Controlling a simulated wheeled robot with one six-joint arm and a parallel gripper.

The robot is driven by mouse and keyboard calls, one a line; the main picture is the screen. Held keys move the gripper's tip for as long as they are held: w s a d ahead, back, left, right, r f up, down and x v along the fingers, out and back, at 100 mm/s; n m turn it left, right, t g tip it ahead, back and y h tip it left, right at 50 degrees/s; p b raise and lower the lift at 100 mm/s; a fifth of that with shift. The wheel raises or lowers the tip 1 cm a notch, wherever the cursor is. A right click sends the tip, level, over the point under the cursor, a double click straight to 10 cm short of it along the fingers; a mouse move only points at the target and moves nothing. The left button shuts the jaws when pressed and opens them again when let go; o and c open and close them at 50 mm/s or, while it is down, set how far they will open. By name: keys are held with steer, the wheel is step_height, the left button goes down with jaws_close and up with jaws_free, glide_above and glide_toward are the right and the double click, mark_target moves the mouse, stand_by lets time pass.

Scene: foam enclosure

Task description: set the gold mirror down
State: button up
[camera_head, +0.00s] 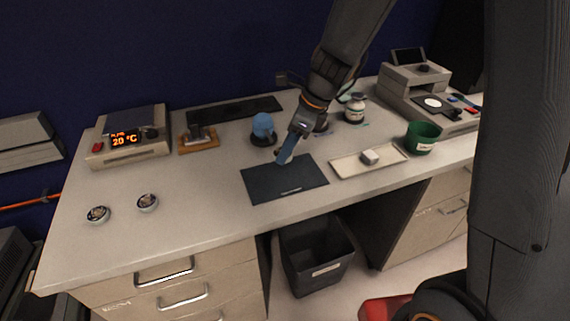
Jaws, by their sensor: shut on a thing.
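My gripper (286,155) is above the far edge of the dark mat (262,186), pointing down, with its light blue fingers close together. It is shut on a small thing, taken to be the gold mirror. The fingers hide most of it, and no gold colour can be made out. I cannot tell whether it touches the mat. The mat lies flat near the middle of the light desk (200,235), with a small pale label near its front edge and no other thing on it.
Left are two round labelled tins (98,214) and a lit 20 °C device (128,140). A blue-domed item (263,126) stands behind the mat. Right are a pale tray (348,167) with a small block (370,157), a green cup (423,137) and a white jar (355,109).

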mark_target(291, 159)
steer(key=shift+f, duration=3.1)
steer(key=shift+f, duration=0.15)
steer(key=o, duration=1.1)
